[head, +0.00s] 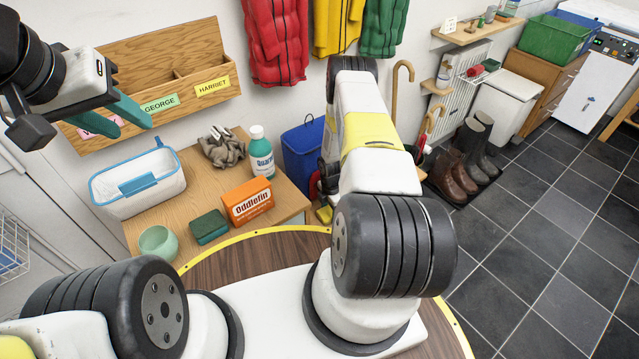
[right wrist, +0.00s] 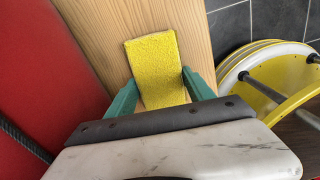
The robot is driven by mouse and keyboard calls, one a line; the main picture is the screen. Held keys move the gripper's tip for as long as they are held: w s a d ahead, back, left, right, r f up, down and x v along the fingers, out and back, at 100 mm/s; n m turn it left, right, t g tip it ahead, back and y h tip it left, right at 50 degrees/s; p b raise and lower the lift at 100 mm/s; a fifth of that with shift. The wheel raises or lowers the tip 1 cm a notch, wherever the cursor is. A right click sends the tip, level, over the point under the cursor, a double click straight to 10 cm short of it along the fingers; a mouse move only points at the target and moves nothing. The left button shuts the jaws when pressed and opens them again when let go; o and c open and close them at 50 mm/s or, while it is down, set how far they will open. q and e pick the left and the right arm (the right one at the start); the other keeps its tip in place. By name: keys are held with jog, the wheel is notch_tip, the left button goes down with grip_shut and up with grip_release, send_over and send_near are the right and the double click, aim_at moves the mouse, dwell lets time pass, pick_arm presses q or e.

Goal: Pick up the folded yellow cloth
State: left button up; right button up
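The folded yellow cloth (right wrist: 152,62) lies flat on a pale wooden surface (right wrist: 200,30) in the right wrist view. My right gripper (right wrist: 159,76) is spread, with one green finger on each side of the cloth's near part. The fingertips are close to the cloth's edges, and I cannot tell whether they touch it. In the head view a small yellow patch, likely the cloth (head: 323,214), shows low beside my right arm, which hides most of that area. My left gripper (head: 135,122) is open and empty, raised in front of the wall rack.
A table (head: 160,228) at left holds a blue-rimmed basket (head: 140,184), gloves (head: 222,148), a bottle (head: 261,152), an orange box (head: 248,202), a sponge (head: 209,227) and a green bowl (head: 158,243). A blue bin (head: 302,150) stands behind my right arm. Boots (head: 452,172) stand right; tiled floor (head: 540,240) is clear.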

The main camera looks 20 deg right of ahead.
aim_at(330, 212)
jog(key=c, duration=0.3)
notch_tip(330, 212, up, 10)
dwell(0.6)
